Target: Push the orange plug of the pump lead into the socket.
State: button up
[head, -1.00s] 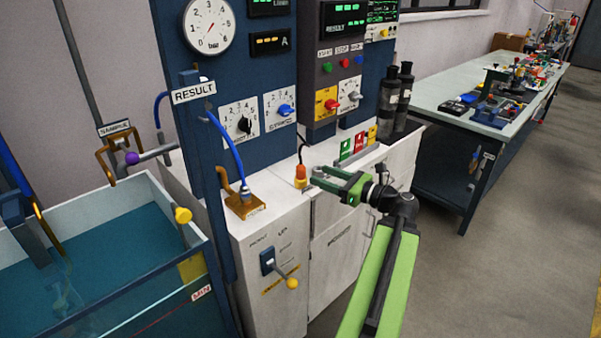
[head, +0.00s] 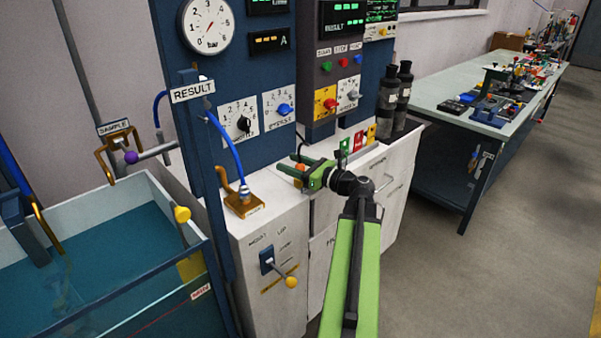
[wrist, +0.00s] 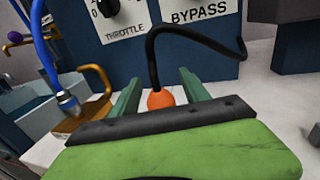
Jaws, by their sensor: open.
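The orange plug (head: 299,182) is on the white cabinet top, partly hidden by my gripper in the head view. In the wrist view, the rounded orange plug (wrist: 160,99) shows between my two green fingers, with a gap on each side. The black pump lead (wrist: 152,50) rises from it and loops to the right; a bit of the lead (head: 299,149) also shows in the head view. My gripper (head: 290,171) is open around the plug, and it also shows in the wrist view (wrist: 160,84). The plug's lower end is hidden, and I cannot make out the socket.
A blue hose ends in a fitting on a brass bracket (head: 243,206) left of my gripper. The blue panel (head: 262,145) with dials stands behind. Red, green and yellow blocks (head: 358,140) and dark bottles (head: 392,100) are to the right. A water tank (head: 110,260) is at left.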

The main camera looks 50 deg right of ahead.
grip_shut()
jog(key=shift+r, duration=0.1)
dwell(0.3)
jog(key=s+d+r+p, duration=0.7)
jog(key=d+r+p, duration=0.2)
jog(key=r+p, duration=0.2)
jog(key=w+a+f+b, duration=0.1)
jog(key=w, duration=0.5)
jog(key=shift+w+f, duration=0.2)
jog(key=shift+f, duration=0.15)
